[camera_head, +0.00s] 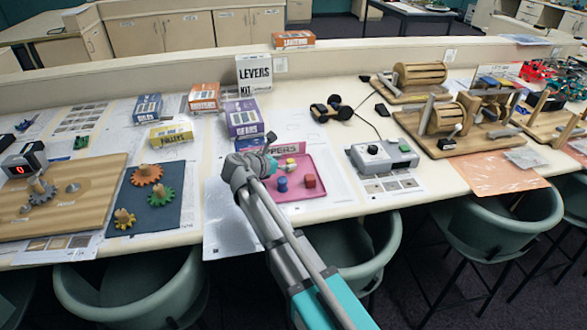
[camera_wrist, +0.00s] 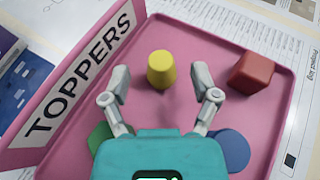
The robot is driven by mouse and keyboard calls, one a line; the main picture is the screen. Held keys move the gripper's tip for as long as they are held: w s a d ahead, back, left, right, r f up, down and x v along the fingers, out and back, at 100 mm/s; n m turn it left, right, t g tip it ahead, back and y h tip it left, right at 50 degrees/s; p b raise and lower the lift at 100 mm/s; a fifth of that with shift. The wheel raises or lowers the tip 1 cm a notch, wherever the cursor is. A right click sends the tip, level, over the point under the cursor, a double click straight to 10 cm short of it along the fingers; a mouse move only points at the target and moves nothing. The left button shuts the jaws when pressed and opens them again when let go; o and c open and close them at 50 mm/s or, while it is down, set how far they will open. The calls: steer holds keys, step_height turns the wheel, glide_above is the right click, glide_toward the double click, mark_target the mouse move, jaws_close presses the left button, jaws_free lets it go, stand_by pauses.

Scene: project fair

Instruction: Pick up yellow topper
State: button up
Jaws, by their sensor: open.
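The yellow topper (camera_wrist: 161,70) stands upright on the pink tray (camera_wrist: 266,136) in the wrist view, a small rounded piece. My gripper (camera_wrist: 164,84) is open, with one finger on each side and slightly short of the topper; I see no contact. In the head view my gripper (camera_head: 270,154) is over the left part of the tray (camera_head: 318,192), and the yellow topper (camera_head: 291,161) shows small just right of it. A red topper (camera_wrist: 250,72) sits to the right. A blue topper (camera_wrist: 231,150) and a green topper (camera_wrist: 104,137) are partly hidden by my gripper.
The tray's upright wall marked TOPPERS (camera_wrist: 82,76) stands left of my gripper in the wrist view. In the head view a purple box (camera_head: 243,118) stands behind the tray, and a grey device (camera_head: 384,156) is to its right.

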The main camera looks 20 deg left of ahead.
steer(key=shift+w+d+f, duration=0.25)
steer(key=shift+w+d, duration=0.05)
steer(key=shift+w, duration=0.25)
steer(key=shift+c, duration=0.3)
steer(key=c, duration=0.9)
steer(key=shift+r, duration=0.15)
